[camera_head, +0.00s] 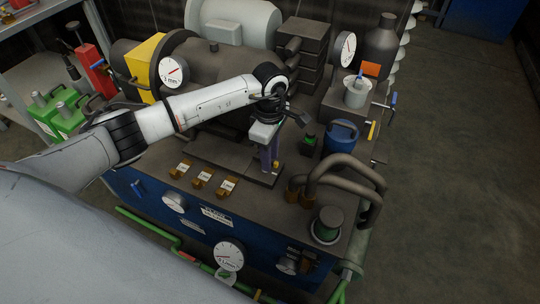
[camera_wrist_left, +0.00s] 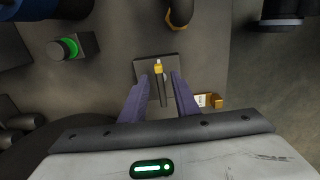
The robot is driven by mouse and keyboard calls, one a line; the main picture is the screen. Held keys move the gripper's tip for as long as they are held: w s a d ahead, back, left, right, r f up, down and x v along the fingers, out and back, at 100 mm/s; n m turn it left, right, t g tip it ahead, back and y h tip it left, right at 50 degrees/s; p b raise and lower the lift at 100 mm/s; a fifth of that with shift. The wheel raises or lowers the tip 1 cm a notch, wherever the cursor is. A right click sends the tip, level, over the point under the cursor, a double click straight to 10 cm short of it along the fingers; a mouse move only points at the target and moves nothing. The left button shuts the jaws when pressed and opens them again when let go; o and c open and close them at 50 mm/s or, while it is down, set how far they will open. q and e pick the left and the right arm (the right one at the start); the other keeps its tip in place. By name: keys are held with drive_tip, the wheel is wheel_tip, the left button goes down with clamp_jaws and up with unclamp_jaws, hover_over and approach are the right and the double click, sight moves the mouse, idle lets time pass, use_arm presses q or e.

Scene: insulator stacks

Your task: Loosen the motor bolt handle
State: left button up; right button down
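My left gripper (camera_head: 268,160) reaches down over the bench from the left. In the left wrist view its two purple fingers (camera_wrist_left: 159,92) are apart, one on each side of the handle, with gaps on both sides. The handle's lower part is partly hidden in the head view. My right gripper is not in view.
Brown labelled blocks (camera_head: 203,179) stand left of the gripper. A green button box (camera_head: 309,143), a blue container (camera_head: 342,136) and bent dark pipes (camera_head: 345,175) stand to its right. Gauges (camera_head: 230,256) line the blue front panel. Open floor (camera_head: 460,170) lies right of the bench.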

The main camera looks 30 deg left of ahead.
use_arm(q)
drive_tip(key=shift+c, duration=0.3)
clamp_jaws()
